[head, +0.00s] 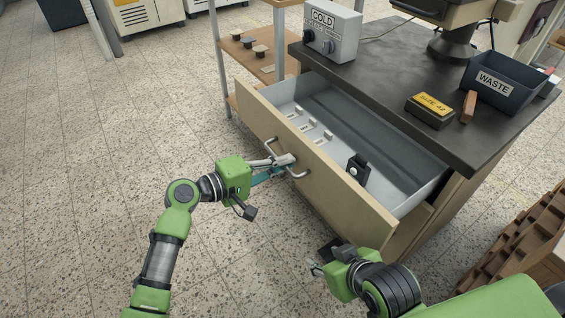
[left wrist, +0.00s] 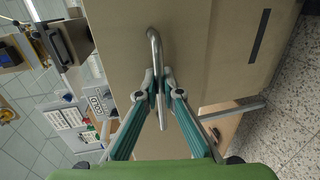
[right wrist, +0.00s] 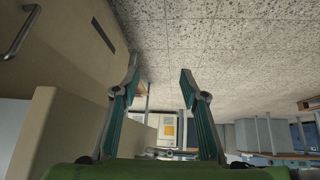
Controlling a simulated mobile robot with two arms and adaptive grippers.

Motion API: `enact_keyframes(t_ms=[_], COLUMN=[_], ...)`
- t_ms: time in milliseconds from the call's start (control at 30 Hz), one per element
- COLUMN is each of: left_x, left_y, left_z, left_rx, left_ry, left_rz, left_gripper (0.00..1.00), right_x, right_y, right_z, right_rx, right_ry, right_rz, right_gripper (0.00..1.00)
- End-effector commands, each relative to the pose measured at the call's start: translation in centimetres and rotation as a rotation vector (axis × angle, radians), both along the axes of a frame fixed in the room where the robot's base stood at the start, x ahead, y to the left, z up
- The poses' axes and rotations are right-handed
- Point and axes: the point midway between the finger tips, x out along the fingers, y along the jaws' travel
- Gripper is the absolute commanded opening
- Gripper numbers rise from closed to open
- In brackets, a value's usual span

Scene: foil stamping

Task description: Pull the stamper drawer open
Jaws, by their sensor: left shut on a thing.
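The stamper drawer (head: 340,187) stands pulled out of the dark-topped cabinet, with its tan front facing me. Its inside shows several small light pieces at the left end and a black object with a round knob (head: 357,168). My left gripper (head: 284,162) is shut on the drawer's metal bar handle (head: 299,173); the handle also shows between the fingers in the left wrist view (left wrist: 154,50). My right gripper (head: 318,268) is near the drawer front's right end, apart from it. In the right wrist view its fingers (right wrist: 160,80) are spread with nothing between them.
On the countertop (head: 390,70) are a grey COLD control box (head: 332,30), a WASTE bin (head: 497,85), a yellow-labelled block (head: 431,108) and a brown block (head: 468,107). A wooden shelf (head: 262,48) stands left of the cabinet. A brown slotted rack (head: 530,235) is at right. The floor at left is clear.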

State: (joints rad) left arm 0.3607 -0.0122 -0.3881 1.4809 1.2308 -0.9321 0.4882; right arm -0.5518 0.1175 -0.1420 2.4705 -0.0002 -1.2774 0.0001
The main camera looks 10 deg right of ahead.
Motion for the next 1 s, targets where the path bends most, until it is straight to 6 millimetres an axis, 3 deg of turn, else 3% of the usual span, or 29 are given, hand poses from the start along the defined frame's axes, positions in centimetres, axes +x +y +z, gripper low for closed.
enact_keyframes(t_ms=[200,233,267,667,867,1000], left_x=[-0.1,0.0,0.0,-0.1,-1.0,-2.1], left_y=[0.0,0.0,0.0,0.3,3.0,5.9], left_z=[-0.1,-0.1,-0.1,0.0,0.5,1.1], left_rx=[0.001,0.001,0.001,0.001,0.003,0.005], left_ry=[0.002,0.002,0.002,0.0,0.0,-0.001], left_rz=[-0.001,-0.001,-0.001,0.0,0.002,0.002], left_gripper=[0.0,0.15,0.23,0.24,0.24,0.24], right_x=[0.0,0.0,0.0,0.0,0.0,0.0], right_y=[0.0,0.0,0.0,0.0,0.0,0.0], right_z=[0.0,0.0,0.0,-0.1,0.0,0.0], right_rx=[0.0,0.0,0.0,0.0,0.0,0.0], right_ry=[-0.001,-0.001,-0.001,0.002,0.001,0.0], right_rz=[0.0,0.0,0.0,0.0,0.0,0.0], right_gripper=[0.4,0.4,0.4,0.4,0.4,0.4])
